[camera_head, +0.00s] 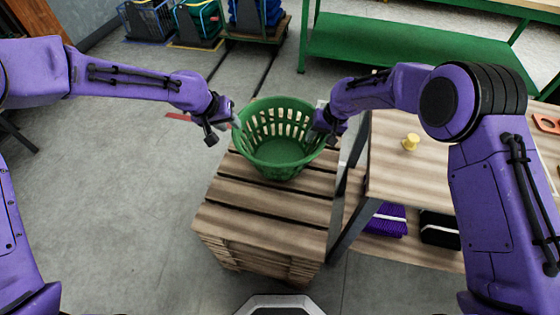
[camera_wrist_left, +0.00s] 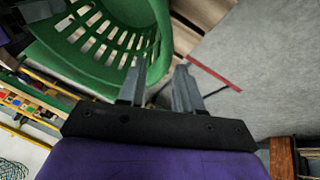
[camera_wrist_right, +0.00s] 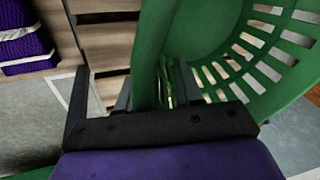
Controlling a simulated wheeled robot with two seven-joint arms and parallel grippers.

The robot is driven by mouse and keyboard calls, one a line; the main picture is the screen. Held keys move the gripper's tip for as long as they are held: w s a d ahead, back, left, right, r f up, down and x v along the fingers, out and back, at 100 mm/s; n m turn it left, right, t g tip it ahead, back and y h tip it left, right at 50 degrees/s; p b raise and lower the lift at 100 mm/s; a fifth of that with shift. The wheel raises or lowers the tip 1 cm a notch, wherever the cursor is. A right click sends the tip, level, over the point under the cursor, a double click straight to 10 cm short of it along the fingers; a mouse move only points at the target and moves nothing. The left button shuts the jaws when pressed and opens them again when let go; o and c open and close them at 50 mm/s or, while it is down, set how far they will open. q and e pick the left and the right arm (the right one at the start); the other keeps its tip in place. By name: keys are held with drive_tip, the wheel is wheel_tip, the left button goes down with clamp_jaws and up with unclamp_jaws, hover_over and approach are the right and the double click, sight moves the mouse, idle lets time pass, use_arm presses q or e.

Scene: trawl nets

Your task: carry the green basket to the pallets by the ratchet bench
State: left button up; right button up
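The green basket (camera_head: 278,140), with slotted sides, sits upright on a stack of wooden pallets (camera_head: 262,236). My left gripper (camera_head: 222,126) is at the basket's left side. In the left wrist view its fingers (camera_wrist_left: 160,88) are apart, with one overlapping the basket wall (camera_wrist_left: 105,45); I cannot tell if the rim lies between them. My right gripper (camera_head: 326,124) is at the basket's right rim. In the right wrist view its fingers (camera_wrist_right: 130,92) are wide apart, with the basket's rim (camera_wrist_right: 150,50) between them and not visibly pinched. I cannot tell which bench is the ratchet bench.
A wooden-topped bench (camera_head: 400,170) stands close on the right, with a yellow knob-like piece (camera_head: 410,142) on top and purple folded netting (camera_head: 385,220) below. A green bench (camera_head: 400,45) and crates on dollies (camera_head: 205,22) stand at the back. Grey floor (camera_head: 120,190) is clear on the left.

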use_arm(q)
drive_tip(key=v, duration=0.3)
drive_tip(key=shift+s+a+r, duration=0.15)
drive_tip(key=shift+r, duration=0.2)
use_arm(e)
drive_tip(key=v, duration=1.2)
